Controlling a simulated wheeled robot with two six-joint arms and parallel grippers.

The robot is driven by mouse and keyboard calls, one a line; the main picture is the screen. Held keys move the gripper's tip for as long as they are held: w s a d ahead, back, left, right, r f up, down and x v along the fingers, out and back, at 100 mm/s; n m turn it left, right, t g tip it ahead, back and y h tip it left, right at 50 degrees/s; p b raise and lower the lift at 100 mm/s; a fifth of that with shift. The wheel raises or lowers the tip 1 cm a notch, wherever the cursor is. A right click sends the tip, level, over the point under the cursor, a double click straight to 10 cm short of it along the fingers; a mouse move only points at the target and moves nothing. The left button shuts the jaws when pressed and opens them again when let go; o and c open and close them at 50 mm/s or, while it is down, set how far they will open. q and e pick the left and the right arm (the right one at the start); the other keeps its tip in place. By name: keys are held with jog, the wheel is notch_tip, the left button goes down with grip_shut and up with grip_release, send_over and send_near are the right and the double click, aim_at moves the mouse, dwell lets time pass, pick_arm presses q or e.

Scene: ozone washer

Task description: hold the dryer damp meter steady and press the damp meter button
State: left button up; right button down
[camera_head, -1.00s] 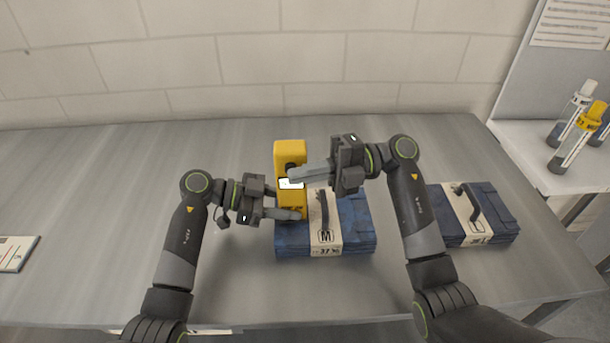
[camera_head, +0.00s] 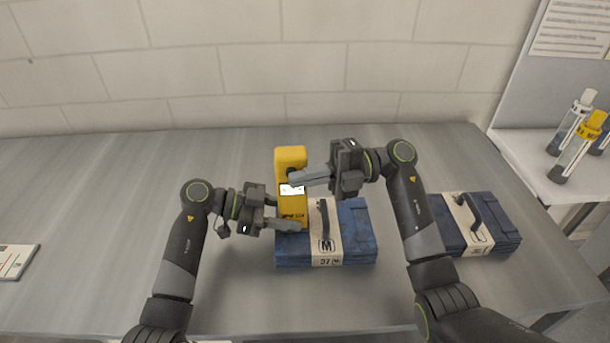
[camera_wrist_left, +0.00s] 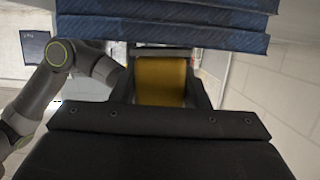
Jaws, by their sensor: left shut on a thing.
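The yellow damp meter (camera_head: 291,157) stands upright, with a small lit white screen (camera_head: 292,190) on its front. My left gripper (camera_head: 287,211) is shut on its lower part from the left. The left wrist view shows the yellow body (camera_wrist_left: 161,82) between the two fingers. My right gripper (camera_head: 293,179) comes from the right with its fingers together. Its tips lie over the meter's front, just above the screen. The button is not clearly seen, and I cannot tell whether the tips touch it.
Another blue bundle (camera_head: 497,222) lies to the right. Bottles (camera_head: 577,148) stand on a white side shelf. The grey table (camera_head: 90,200) is clear at left, apart from a card (camera_head: 15,262).

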pick_arm(q)
jog(key=shift+c, duration=0.2)
pick_arm(e)
jog(key=s+d, duration=0.1)
jog(key=d, duration=0.8)
jog(key=shift+d, duration=0.2)
pick_arm(q)
jog(key=o, duration=0.8)
jog(key=shift+o, duration=0.2)
